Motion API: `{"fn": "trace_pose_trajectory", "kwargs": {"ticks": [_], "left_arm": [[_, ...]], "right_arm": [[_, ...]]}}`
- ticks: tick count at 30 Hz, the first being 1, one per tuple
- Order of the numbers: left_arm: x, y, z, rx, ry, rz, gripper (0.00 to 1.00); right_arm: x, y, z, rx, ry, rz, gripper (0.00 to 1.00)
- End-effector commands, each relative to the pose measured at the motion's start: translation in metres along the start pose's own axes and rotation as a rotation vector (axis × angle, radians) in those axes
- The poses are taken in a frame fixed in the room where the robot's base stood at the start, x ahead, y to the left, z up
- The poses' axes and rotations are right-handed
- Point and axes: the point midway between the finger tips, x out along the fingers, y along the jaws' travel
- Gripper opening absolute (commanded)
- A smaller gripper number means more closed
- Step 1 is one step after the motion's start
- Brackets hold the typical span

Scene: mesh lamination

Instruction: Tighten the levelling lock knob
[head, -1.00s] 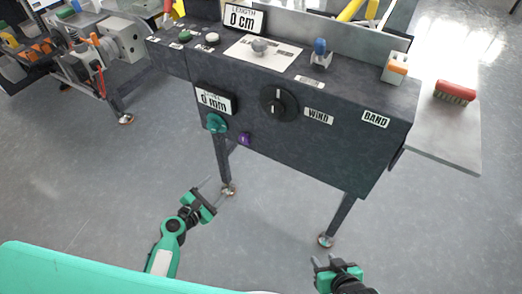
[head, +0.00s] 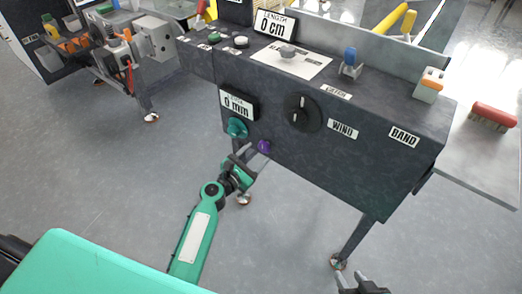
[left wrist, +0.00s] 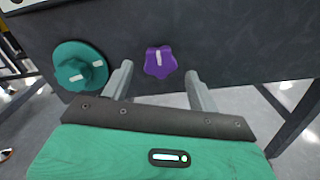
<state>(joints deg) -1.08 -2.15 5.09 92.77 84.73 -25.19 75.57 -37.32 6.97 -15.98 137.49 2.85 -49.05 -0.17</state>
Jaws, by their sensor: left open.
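A purple lobed knob (head: 264,147) with a white mark sits low on the dark front panel, and it also shows in the left wrist view (left wrist: 160,62). A larger teal round knob (head: 237,128) is just left of it, under a "0 mm" display. My left gripper (head: 243,158) is open just below and left of the purple knob. In the left wrist view its fingers (left wrist: 158,80) stand apart, with the purple knob between and beyond them, not touched. My right gripper (head: 352,279) is at the bottom edge, its fingers apart and empty, low in front of the machine.
The panel also has a black dial (head: 302,112) beside the "WIND" label. On top are a blue switch (head: 350,62), an orange and white block (head: 429,84) and a green button (head: 221,36). A red brush (head: 493,117) lies on the right shelf. A machine leg (head: 352,243) stands below right.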

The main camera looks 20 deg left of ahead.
Motion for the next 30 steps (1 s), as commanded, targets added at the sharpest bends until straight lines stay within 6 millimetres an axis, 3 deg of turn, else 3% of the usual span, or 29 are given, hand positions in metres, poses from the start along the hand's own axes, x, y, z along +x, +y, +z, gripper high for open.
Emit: {"fn": "trace_pose_trajectory", "kwargs": {"ticks": [7, 19, 26, 30], "left_arm": [[0.029, 0.000, 0.000, -0.001, -0.001, 0.000, 0.60], [0.035, 0.000, 0.000, 0.000, 0.001, 0.000, 0.60], [0.035, 0.000, 0.000, 0.000, 0.001, 0.000, 0.15], [0.035, -0.001, 0.000, 0.003, 0.001, 0.000, 0.15]], "right_arm": [[0.003, -0.002, -0.001, -0.001, 0.028, -0.007, 0.36], [0.004, -0.004, -0.001, -0.001, 0.038, -0.012, 0.36], [0.003, -0.005, -0.001, 0.000, 0.036, -0.012, 0.36], [0.003, -0.005, -0.001, 0.000, 0.036, -0.013, 0.36]]}}
